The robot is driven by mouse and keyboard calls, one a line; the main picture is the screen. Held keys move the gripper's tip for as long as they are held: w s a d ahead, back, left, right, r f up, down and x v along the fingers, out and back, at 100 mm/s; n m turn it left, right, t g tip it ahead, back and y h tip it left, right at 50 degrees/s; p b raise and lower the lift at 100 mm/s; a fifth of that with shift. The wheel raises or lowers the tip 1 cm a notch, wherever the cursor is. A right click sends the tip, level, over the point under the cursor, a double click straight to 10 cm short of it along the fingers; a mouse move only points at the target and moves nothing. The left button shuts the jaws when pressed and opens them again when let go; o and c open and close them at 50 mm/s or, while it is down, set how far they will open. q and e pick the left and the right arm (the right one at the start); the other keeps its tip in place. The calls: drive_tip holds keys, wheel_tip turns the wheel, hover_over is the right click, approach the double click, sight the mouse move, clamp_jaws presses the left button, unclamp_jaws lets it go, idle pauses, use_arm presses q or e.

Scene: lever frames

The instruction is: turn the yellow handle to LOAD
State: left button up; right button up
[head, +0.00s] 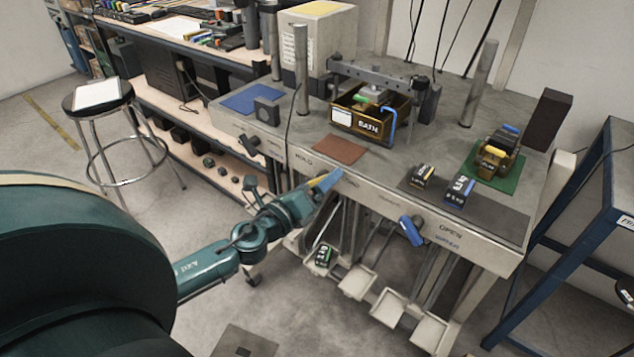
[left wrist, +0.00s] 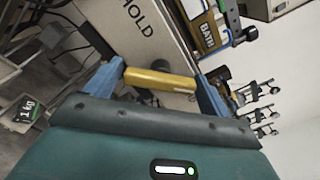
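The yellow handle (head: 317,181) is on the front face of the grey bench, mostly hidden by my left gripper (head: 325,185) in the head view. In the left wrist view the yellow handle (left wrist: 160,82) lies crosswise between the two blue fingers of my left gripper (left wrist: 160,78). The fingers are wide apart, one near each end of the handle; I cannot tell whether they touch it. The HOLD label (left wrist: 138,15) is on the panel beyond the handle. A label partly covered by the gripper, seemingly LOAD (head: 350,184), is beside it.
A blue handle (head: 411,231) hangs on the same front face to the right, and a dark handle (head: 250,143) is to the left. Pedals (head: 358,282) stand below. On the bench are a labelled bin (head: 368,120) and small blocks (head: 460,190). A stool (head: 98,95) stands left.

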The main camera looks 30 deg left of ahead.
use_arm(q)
drive_tip(key=shift+o, duration=1)
drive_tip(key=shift+s, duration=0.1)
drive_tip(key=s+a+b, duration=0.1)
drive_tip(key=s+b, duration=0.3)
drive_tip(key=s, duration=0.9)
drive_tip(key=shift+b, duration=0.3)
use_arm(e)
drive_tip(key=shift+w+a+f+m, duration=0.1)
drive_tip(key=shift+f+m, duration=0.15)
drive_tip(key=shift+f, duration=0.35)
drive_tip(key=shift+w+a+f+m, duration=0.1)
drive_tip(key=shift+f+m, duration=0.15)
drive_tip(key=shift+f, duration=0.35)
